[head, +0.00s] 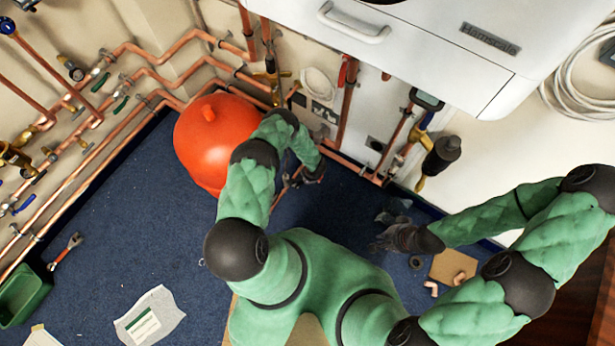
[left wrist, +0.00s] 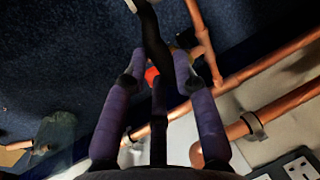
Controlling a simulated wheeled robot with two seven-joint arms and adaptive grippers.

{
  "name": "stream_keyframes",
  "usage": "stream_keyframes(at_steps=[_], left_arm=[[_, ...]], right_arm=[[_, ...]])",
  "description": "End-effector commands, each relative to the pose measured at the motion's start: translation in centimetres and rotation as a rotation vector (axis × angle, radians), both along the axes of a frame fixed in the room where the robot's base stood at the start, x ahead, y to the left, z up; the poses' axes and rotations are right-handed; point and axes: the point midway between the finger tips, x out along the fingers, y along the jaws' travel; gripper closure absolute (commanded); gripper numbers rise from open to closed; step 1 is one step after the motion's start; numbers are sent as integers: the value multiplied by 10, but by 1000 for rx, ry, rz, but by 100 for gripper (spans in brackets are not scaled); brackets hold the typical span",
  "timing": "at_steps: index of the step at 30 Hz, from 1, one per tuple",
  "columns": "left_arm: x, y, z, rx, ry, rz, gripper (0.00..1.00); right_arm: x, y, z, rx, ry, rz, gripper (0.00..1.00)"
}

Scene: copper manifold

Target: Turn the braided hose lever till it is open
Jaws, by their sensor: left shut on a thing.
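My left gripper (head: 312,172) is low beside the orange-red vessel, near the copper pipes at the wall foot. In the left wrist view its purple fingers (left wrist: 155,76) are closed around a small red piece (left wrist: 151,76), which looks like the braided hose lever. The fingers hide most of it, and its angle cannot be told. A dark, hose-like strip (left wrist: 152,35) runs up from between the fingertips. In the head view my arm and gripper hide the lever. My right gripper (head: 385,233) hangs over the blue floor, its fingers apart and empty.
The orange-red vessel (head: 207,138) stands left of my left forearm. Copper pipes (left wrist: 268,112) run close to the left gripper, and a socket plate (left wrist: 299,168) is on the wall. A white boiler (head: 440,45) overhangs behind. A brown board (head: 453,267) lies right of my right gripper.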

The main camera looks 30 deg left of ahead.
Motion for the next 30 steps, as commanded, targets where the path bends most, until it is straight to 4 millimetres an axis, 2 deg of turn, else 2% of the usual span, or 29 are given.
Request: stream_keyframes(at_steps=[6, 15, 24, 30], left_arm=[[-4, 0, 8, -9, -88, -2, 100], [-10, 0, 14, -21, -228, 0, 100], [-16, 1, 20, -32, -382, 2, 100], [-22, 1, 23, -42, -505, 3, 100]], right_arm=[[0, 0, 20, 0, 0, 0, 100], [0, 0, 37, 0, 0, 0, 100], [0, 0, 46, 0, 0, 0, 100], [0, 0, 44, 0, 0, 0, 100]])
